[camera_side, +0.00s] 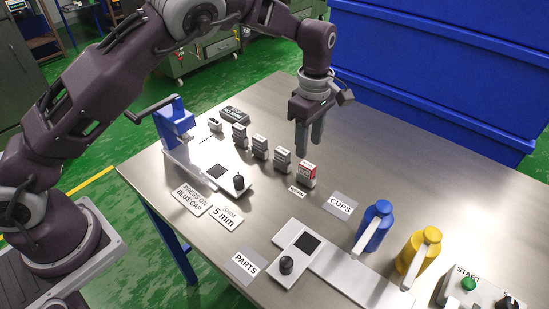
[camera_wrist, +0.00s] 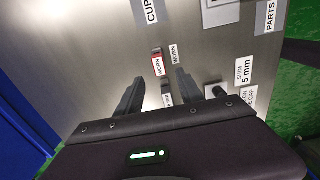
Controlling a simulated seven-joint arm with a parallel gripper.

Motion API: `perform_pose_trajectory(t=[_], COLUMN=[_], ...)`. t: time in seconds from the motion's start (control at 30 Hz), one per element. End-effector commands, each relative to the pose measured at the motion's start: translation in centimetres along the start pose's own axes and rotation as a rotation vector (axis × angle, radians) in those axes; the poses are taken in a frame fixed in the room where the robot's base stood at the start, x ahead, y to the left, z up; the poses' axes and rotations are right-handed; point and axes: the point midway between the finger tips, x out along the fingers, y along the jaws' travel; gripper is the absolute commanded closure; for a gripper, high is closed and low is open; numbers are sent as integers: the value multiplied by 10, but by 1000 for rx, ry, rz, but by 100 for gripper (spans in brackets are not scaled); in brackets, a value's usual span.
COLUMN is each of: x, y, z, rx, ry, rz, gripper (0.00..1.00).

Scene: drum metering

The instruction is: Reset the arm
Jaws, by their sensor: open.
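My gripper (camera_side: 309,145) hangs over the metal table (camera_side: 395,170), fingers pointing down, near the red-marked block (camera_side: 307,173) at the right end of a row of small grey blocks. In the wrist view my gripper (camera_wrist: 157,82) has its two fingers apart with nothing held between them. The red-marked block (camera_wrist: 157,66) shows beyond the fingertips there, with part of another block (camera_wrist: 166,88) between the fingers. In the side view the fingers appear above the table, behind the red-marked block; whether they touch anything low down cannot be told.
A blue press (camera_side: 174,125) with a lever stands at the table's left. A black-knobbed plate (camera_side: 298,245), blue bottle (camera_side: 374,224), yellow bottle (camera_side: 421,252) and button box (camera_side: 478,290) line the front and right. A blue cabinet (camera_side: 430,75) stands behind. The table's back right is clear.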

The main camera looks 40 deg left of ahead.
Motion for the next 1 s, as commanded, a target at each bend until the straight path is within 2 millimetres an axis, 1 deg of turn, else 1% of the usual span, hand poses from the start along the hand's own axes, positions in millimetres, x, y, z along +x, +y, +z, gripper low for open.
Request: perform_pose_trajectory(t=[0.07, 0.1, 0.17, 0.2, 0.27, 0.3, 0.37, 0.4, 0.47, 0.5, 0.57, 0.6, 0.7, 0.77, 0.83, 1.0], x=[-32, -56, -96, -122, -157, -176, -200, -211, -220, -222, -218, -213, -200, -194, -190, -189], y=[-6, -15, -35, -53, -85, -109, -149, -176, -218, -244, -278, -296, -327, -337, -342, -343], z=[-10, -18, -31, -40, -53, -60, -70, -76, -83, -87, -92, -95, -102, -104, -105, -105], rx=[49, 99, 206, 290, 431, 531, 689, 799, 965, 1071, 1213, 1294, 1439, 1490, 1520, 1528], ry=[-29, -49, -79, -93, -101, -96, -71, -40, 23, 75, 161, 215, 326, 367, 390, 393], rz=[26, 45, 86, 117, 170, 208, 265, 304, 351, 373, 394, 398, 391, 382, 376, 373], gripper=[56, 56, 56, 56, 56, 56, 56, 56, 56, 56, 56, 56, 56, 56, 56, 56])
